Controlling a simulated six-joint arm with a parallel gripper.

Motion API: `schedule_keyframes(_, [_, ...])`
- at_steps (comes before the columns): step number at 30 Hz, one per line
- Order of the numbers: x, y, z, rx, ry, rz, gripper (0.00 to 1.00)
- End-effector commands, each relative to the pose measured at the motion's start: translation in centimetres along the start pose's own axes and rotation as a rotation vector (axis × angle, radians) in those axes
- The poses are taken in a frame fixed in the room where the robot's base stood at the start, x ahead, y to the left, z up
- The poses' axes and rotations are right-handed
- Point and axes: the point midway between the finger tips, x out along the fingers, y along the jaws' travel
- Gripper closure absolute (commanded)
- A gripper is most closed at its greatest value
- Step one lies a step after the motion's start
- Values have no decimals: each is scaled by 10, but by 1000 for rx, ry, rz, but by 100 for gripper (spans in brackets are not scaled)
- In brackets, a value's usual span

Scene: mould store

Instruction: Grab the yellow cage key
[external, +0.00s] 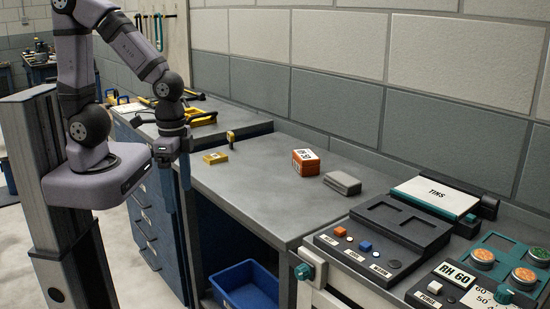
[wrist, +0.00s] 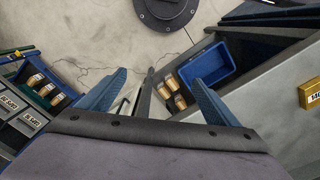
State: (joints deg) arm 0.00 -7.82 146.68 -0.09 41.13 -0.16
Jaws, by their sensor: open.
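My gripper (external: 180,190) hangs fingers down at the left front edge of the grey bench. In the wrist view its two blue fingers (wrist: 160,80) stand wide apart with nothing between them. A small yellow block (external: 215,157) lies on the bench to the right of my gripper. A small upright yellow and dark piece (external: 230,138) stands just behind the block. I cannot tell which of these is the cage key.
An orange and white box (external: 305,161) and a grey block (external: 342,183) sit farther right on the bench. A control panel (external: 370,245) fills the right end. Yellow tools (external: 200,117) lie at the back left. A blue bin (external: 247,287) is below the bench.

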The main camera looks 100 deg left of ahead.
Motion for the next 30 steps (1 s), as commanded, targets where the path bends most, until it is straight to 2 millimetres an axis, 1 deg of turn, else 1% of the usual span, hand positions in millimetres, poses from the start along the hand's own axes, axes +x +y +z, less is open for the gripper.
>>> schedule_keyframes(1, [0,0,0,0,0,0,29])
schedule_keyframes(2, [0,0,0,0,0,0,36])
schedule_keyframes(3, [0,0,0,0,0,0,45])
schedule_keyframes(12, [0,0,0,0,0,0,45])
schedule_keyframes(16, [-6,0,-1,0,3,0,45])
schedule_keyframes(20, [-23,0,-1,0,6,0,45])
schedule_keyframes(25, [-50,0,-2,0,7,0,45])
schedule_keyframes(26, [-54,-1,-2,-4,9,-2,45])
schedule_keyframes(27, [-47,-13,-9,-31,26,-20,45])
schedule_keyframes(30, [-43,-36,-27,-82,82,-57,45])
